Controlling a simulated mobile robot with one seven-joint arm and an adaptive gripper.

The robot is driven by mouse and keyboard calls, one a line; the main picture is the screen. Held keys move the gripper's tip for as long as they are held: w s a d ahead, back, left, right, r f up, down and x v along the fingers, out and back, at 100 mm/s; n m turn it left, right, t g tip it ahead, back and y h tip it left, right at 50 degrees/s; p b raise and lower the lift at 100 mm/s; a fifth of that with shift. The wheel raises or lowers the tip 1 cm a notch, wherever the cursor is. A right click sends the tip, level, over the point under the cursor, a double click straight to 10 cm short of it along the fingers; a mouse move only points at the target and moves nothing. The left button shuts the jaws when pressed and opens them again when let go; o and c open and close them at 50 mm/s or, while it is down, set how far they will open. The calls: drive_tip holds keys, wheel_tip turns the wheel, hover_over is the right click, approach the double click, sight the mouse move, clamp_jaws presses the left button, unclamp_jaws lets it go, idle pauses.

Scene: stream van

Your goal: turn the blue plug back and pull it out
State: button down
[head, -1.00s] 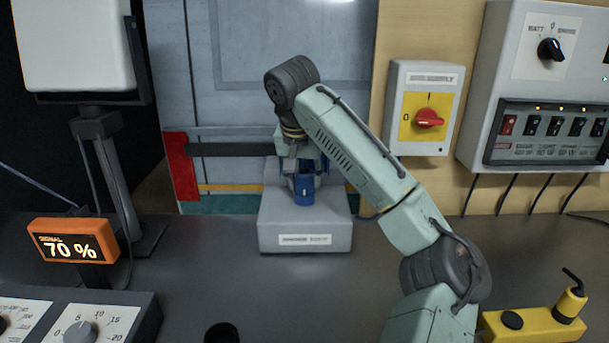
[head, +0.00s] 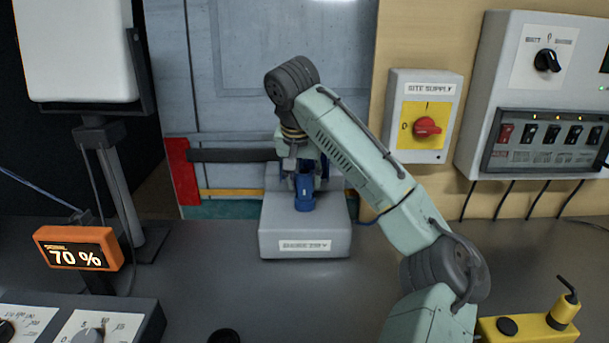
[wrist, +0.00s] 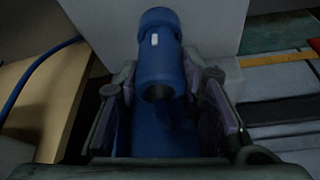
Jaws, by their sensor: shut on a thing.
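The blue plug (head: 304,193) is at the top of a grey box with a white label (head: 305,246), in the middle of the head view. In the wrist view a blue cylinder with a small white mark (wrist: 155,58) runs up the middle, with more blue body (wrist: 160,135) below it between the fingers. My gripper (wrist: 160,112) is shut on the blue plug, one finger on each side. In the head view my gripper (head: 297,160) points down at the box and is partly hidden by my arm. How far the plug sits in its socket cannot be told.
A blue cable (wrist: 40,75) curves at the left of the wrist view. The site supply box with a red switch (head: 427,127) and a switch panel (head: 547,130) hang at the right. An orange display reading 70 % (head: 78,257) stands left.

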sight(306, 163)
drive_tip(key=shift+r+p, duration=0.85)
drive_tip(key=shift+p, duration=0.15)
drive_tip(key=shift+r+p, duration=1.55)
drive_tip(key=shift+p, duration=0.4)
